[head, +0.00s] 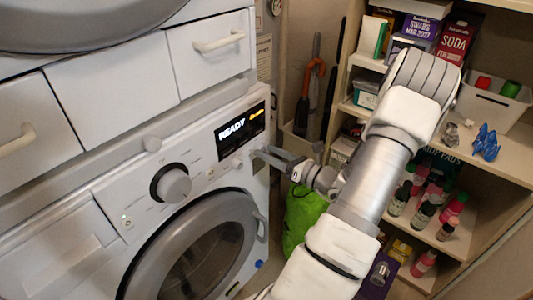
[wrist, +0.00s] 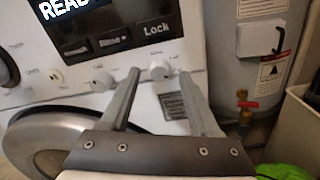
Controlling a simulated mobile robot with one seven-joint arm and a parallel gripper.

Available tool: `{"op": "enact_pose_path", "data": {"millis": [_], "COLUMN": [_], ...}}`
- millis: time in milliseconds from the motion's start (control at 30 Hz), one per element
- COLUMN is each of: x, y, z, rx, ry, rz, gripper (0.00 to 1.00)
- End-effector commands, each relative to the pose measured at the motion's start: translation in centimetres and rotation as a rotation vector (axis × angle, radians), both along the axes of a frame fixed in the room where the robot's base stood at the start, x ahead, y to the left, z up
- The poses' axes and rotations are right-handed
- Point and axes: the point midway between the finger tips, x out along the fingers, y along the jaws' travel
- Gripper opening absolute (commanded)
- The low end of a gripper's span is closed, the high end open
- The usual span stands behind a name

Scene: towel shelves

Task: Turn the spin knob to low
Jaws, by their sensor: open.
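The washer's control panel (wrist: 75,95) faces me in the wrist view and carries two small white knobs. The right small knob (wrist: 160,73) appears between my fingertips, and the left small knob (wrist: 103,78) is outside my left finger. The print around them is too small to tell which is the spin knob, or its setting. My gripper (wrist: 161,74) is open, with a finger on either side of the right knob in the picture; contact is not visible. In the head view my gripper (head: 263,152) is at the panel's right end, below the lit READY display (head: 240,130).
A large dial (head: 174,184) and the round door (head: 195,255) are on the washer's front. Drawers (head: 210,45) with handles are above. Shelves (head: 490,195) with bottles and boxes stand to the right of my arm. A green bag (head: 302,212) is in the gap between.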

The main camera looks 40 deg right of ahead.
Motion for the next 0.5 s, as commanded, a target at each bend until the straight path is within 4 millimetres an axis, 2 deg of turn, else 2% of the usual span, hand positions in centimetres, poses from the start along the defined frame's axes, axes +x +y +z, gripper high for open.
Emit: {"op": "enact_pose_path", "data": {"millis": [133, 433, 500], "x": [1.04, 1.21, 1.20], "y": [0.14, 0.15, 0.16], "z": [-0.02, 0.04, 0.04], "rx": [0.000, 0.000, 0.000], "ry": [0.000, 0.000, 0.000], "rz": [0.000, 0.000, 0.000], "gripper": [0.62, 0.62, 0.50]}}
